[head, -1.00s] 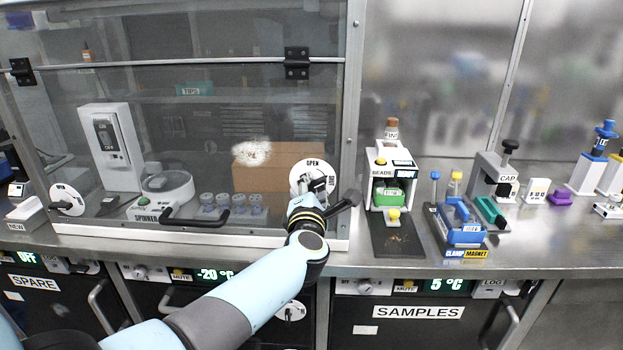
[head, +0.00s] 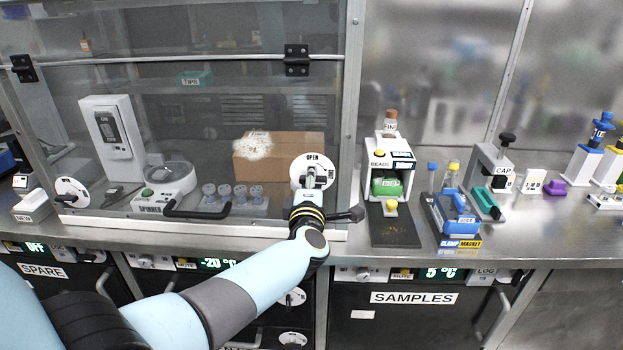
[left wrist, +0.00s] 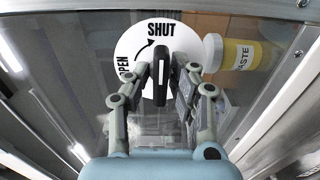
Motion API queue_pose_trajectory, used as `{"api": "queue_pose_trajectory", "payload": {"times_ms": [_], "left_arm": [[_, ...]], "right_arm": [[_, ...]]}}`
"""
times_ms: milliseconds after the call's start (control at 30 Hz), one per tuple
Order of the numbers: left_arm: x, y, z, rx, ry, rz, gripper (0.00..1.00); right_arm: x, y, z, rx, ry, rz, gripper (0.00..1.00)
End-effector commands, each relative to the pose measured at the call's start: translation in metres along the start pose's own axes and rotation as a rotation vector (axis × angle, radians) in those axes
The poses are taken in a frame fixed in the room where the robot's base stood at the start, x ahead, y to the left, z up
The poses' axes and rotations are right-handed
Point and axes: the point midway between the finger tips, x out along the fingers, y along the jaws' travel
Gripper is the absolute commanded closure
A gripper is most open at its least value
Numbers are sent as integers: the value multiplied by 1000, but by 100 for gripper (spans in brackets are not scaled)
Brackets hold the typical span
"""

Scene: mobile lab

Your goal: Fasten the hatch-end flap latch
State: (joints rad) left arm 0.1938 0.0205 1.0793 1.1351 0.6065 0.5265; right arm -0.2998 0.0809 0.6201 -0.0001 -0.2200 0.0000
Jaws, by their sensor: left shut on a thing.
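The clear flap (head: 230,130) is down across the front of the hood. A white latch dial (head: 300,166) marked OPEN and SHUT sits at its lower right end. My left gripper (head: 311,180) is at this dial. In the left wrist view, the gripper (left wrist: 162,88) is shut on the dark latch lever (left wrist: 162,75), one finger on each side. There the lever stands nearly upright on the dial (left wrist: 128,88), its upper end just under the word SHUT; OPEN is to the left. In the head view the gripper hides most of the lever. My right gripper is out of view.
Another white latch dial (head: 71,190) is at the flap's left end. A black flap handle (head: 197,211) is low on the flap. A bead station (head: 388,170) stands just right of the hood. A jar labelled WASTE (left wrist: 238,55) shows beside the dial in the left wrist view.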

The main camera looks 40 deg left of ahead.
Motion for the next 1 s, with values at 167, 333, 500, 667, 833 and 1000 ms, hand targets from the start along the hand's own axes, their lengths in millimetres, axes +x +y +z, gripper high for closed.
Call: {"api": "queue_pose_trajectory", "payload": {"times_ms": [167, 333, 500, 667, 833, 1000], "left_arm": [[-1, -3, 0, 4, -2, -6, 100], [-1, -3, 0, 3, -2, -6, 100], [-1, -2, 0, 2, -1, -5, 63], [-1, -2, 0, 2, -1, -3, 63], [-10, -2, 0, 0, -1, -4, 63], [-43, -3, 0, -1, -1, -6, 63]], "right_arm": [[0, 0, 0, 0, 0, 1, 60], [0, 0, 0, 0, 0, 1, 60], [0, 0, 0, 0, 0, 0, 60], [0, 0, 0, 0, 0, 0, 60], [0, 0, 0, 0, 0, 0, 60], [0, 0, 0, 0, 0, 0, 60]]}}
